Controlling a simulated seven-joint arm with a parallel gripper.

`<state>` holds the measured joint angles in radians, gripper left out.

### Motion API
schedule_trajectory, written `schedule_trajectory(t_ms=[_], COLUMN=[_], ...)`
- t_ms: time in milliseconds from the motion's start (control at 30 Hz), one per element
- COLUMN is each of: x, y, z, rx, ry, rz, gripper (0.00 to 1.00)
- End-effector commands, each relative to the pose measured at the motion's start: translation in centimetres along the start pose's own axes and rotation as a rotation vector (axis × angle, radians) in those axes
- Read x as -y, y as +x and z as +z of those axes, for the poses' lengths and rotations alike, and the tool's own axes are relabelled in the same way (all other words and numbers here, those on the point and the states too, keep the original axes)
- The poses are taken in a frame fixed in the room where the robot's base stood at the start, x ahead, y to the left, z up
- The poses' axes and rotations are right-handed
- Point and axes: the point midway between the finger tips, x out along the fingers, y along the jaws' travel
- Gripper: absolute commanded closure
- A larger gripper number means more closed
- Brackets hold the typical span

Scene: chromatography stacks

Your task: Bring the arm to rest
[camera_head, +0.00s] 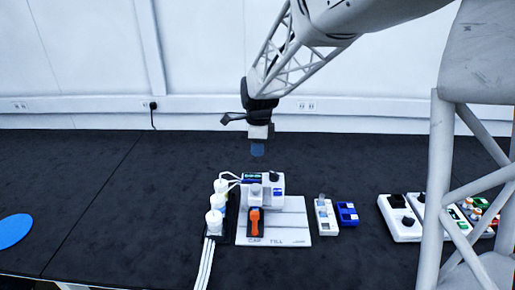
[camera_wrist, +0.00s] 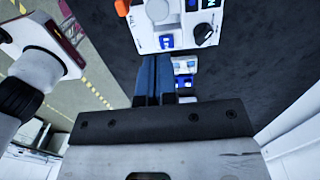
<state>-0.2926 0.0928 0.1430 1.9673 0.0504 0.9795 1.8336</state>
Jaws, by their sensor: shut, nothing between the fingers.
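My gripper (camera_head: 257,150) hangs from the arm above the back of the dark table, with its blue fingers pointing down. In the wrist view its fingers (camera_wrist: 154,78) lie side by side, shut with nothing between them. Below it and a little nearer stands a white device (camera_head: 264,188) with a dark display and a black knob, on a white board (camera_head: 290,228). The gripper is clear above the device and does not touch it. In the wrist view the device (camera_wrist: 170,25) shows beyond the fingertips.
An orange-handled switch (camera_head: 254,222) sits on the board, beside a power strip with white plugs (camera_head: 215,222). To the right are a small white module (camera_head: 326,216), a blue module (camera_head: 347,213) and a white panel with knobs (camera_head: 400,218). A blue disc (camera_head: 14,230) lies far left. The left table is mostly clear.

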Motion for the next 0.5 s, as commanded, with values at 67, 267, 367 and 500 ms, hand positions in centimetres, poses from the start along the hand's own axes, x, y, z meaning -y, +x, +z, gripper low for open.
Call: schedule_trajectory(t_ms=[67,267,367,500], x=[0.0,-0.8,-1.7,-3.7], y=[0.0,-0.7,-1.4,-2.7], z=[0.0,-0.8,-1.7,-3.4], rx=[0.000,0.002,0.002,0.002], ry=[-0.002,-0.036,-0.080,-0.171], rz=[-0.001,-0.009,-0.017,-0.036], gripper=[1.00,1.00,1.00,1.00])
